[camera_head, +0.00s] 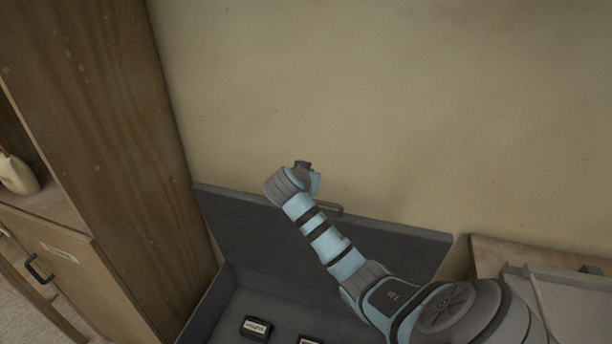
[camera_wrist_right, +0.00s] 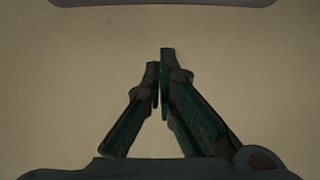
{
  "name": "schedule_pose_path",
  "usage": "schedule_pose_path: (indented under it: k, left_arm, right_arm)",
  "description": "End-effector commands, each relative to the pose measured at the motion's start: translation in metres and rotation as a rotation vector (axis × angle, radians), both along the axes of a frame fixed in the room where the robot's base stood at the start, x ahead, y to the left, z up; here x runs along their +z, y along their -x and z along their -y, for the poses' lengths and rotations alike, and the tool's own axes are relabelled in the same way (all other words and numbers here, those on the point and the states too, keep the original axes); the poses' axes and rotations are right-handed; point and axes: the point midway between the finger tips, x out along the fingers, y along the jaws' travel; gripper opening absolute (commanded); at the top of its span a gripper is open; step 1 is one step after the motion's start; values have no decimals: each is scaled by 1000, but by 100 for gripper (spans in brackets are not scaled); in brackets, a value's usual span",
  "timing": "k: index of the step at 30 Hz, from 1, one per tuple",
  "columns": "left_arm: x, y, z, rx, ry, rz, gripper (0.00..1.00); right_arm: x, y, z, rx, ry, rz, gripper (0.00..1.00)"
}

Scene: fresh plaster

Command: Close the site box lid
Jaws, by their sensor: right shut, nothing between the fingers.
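The site box (camera_head: 228,295) is dark grey and stands open below the wall. Its lid (camera_head: 245,227) is raised, standing up at the back near the wall, with a thin handle (camera_head: 325,206) at its top edge. My right arm reaches across in front of the lid, its wrist at the height of the lid's top edge. My right gripper (camera_wrist_right: 159,72) is shut and empty in the right wrist view, with plain wall behind it. In the head view its fingers are hidden behind the wrist. My left gripper is not in view.
Small dark labelled cases (camera_head: 257,328) lie inside the box. A wooden cabinet (camera_head: 110,130) stands at the left, with a pale bottle (camera_head: 17,175) on its shelf. A pale box-like thing (camera_head: 570,300) is at the right. The wall above is bare.

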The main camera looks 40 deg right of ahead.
Motion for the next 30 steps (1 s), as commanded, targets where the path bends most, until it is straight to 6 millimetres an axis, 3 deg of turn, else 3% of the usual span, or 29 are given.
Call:
schedule_pose_path:
  k: [5, 7, 12, 30]
  left_arm:
    - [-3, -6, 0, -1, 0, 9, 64]
    - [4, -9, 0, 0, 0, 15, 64]
    - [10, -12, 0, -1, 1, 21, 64]
    - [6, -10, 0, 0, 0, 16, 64]
  right_arm:
    - [-22, -13, 29, -3, -1, -2, 0]
    - [-24, -7, 14, 3, -3, -2, 0]
    - [-30, 2, -3, 2, -2, 0, 0]
    - [-36, 7, -10, -9, 12, 4, 0]
